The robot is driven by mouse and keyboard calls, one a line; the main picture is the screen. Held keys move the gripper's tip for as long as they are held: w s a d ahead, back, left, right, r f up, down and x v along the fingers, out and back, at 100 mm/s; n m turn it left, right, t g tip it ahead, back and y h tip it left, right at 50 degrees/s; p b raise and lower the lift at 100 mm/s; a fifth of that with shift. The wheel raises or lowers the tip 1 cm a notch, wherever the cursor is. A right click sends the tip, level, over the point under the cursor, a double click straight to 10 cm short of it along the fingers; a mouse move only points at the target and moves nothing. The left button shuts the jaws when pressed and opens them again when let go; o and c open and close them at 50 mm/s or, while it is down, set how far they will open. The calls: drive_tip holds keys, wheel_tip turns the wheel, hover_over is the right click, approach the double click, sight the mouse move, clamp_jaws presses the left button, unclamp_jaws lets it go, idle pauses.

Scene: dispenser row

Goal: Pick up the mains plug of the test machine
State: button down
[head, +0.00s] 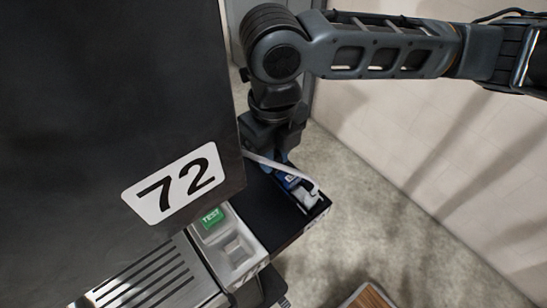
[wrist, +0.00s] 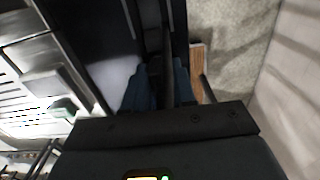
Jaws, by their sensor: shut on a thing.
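The test machine is a dark cabinet (head: 120,80) marked 72, with a green TEST button (head: 212,217) on its light panel. A white cable (head: 268,163) runs from beside the cabinet, past my gripper, to the pale mains plug (head: 304,196) at the right end of a black tray (head: 262,205). My gripper (head: 289,178) points down at the tray's far side, its blue fingers shut against the plug. In the wrist view the blue fingers (wrist: 160,90) show close together with a dark strip between them; the plug itself is not clear there.
The cabinet stands close left of my gripper. A slotted metal grille (head: 150,280) lies in front of it. A pale wall (head: 440,140) rises at the right. The floor (head: 350,200) between is open, except for a wooden-topped object (head: 367,297) at the bottom.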

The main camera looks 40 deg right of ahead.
sight(276, 152)
drive_tip(key=shift+r, duration=0.45)
drive_tip(key=r, duration=0.3)
drive_tip(key=shift+d+r+b, duration=0.2)
drive_tip(key=shift+d+b, duration=0.1)
drive_tip(key=shift+b, duration=0.1)
drive_tip(key=s+d+r+b, duration=0.1)
drive_tip(key=s+d+r, duration=0.1)
drive_tip(key=d+r, duration=0.4)
drive_tip(key=d, duration=0.5)
drive_tip(key=shift+r+b, duration=0.35)
drive_tip(key=shift+r+p, duration=0.9)
drive_tip(key=shift+r, duration=0.2)
wheel_tip(276, 152, up, 3)
drive_tip(key=shift+f+p, duration=0.1)
drive_tip(key=shift+p, duration=1)
drive_tip(key=shift+a, duration=0.1)
